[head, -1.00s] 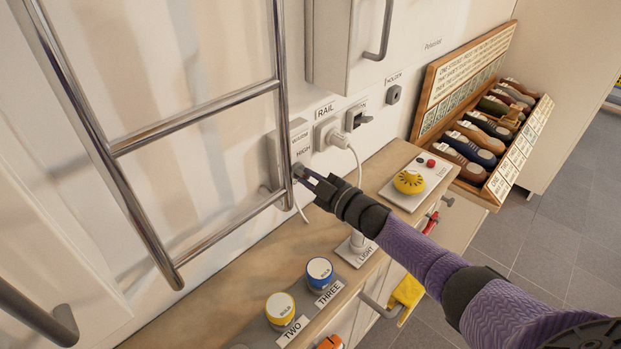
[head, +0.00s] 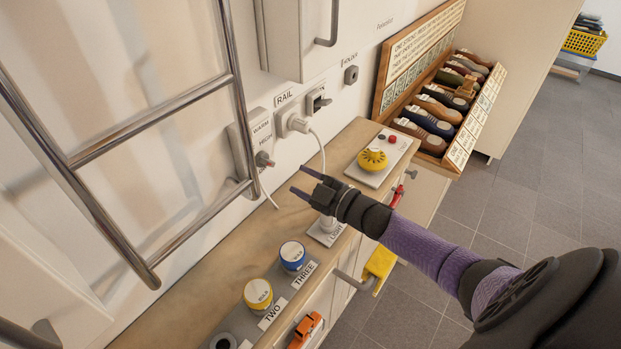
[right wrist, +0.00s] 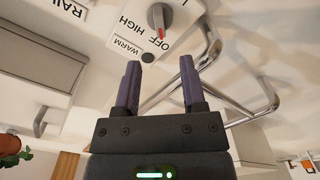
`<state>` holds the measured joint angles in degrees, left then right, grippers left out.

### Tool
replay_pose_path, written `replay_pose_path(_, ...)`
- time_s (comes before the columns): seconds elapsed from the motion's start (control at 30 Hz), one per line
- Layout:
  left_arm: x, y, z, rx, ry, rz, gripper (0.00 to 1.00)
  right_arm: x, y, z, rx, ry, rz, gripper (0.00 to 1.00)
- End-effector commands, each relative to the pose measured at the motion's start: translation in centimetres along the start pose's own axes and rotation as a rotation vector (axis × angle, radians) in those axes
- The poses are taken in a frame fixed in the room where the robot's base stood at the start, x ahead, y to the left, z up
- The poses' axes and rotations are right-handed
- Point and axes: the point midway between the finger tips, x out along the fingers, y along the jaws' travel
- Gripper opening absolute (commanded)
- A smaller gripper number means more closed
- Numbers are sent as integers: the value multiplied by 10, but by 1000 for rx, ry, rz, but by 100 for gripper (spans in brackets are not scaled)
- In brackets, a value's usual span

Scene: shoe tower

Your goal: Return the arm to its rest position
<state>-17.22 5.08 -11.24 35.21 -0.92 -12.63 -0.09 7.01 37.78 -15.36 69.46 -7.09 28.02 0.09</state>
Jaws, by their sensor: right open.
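My right gripper (head: 305,182) is open and empty in the head view. It hangs above the wooden counter, apart from the wall and the rail. It also shows in the right wrist view (right wrist: 160,72), with its two fingers spread and nothing between them. Beyond the fingers is a grey knob (right wrist: 165,18) on a white plate marked OFF, HIGH and WARM, and the fingers do not touch it. In the head view this knob (head: 264,159) sits beside the metal rail. My left gripper is not in view.
A chrome towel rail (head: 150,118) stands at the left. A plug with a white cord (head: 298,123) is in the wall. The counter (head: 190,285) holds yellow (head: 258,293) and blue (head: 292,256) bulb tins and a yellow dial (head: 373,159). A shoe rack (head: 412,145) stands at the back.

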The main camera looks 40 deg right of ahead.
Motion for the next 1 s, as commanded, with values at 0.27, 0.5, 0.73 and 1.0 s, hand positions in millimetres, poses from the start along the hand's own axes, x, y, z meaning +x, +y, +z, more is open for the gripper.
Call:
replay_pose_path(0.27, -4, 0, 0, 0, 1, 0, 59, -23, 0, 0, 1, 0, 0, 53)
replay_pose_path(0.5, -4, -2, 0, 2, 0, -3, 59, -22, 0, 0, 0, 0, 1, 53)
replay_pose_path(0.73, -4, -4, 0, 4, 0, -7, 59, -20, -27, -2, 78, -107, -7, 53)
replay_pose_path(1.0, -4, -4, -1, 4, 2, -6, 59, -70, -125, -32, 428, -677, -106, 53)
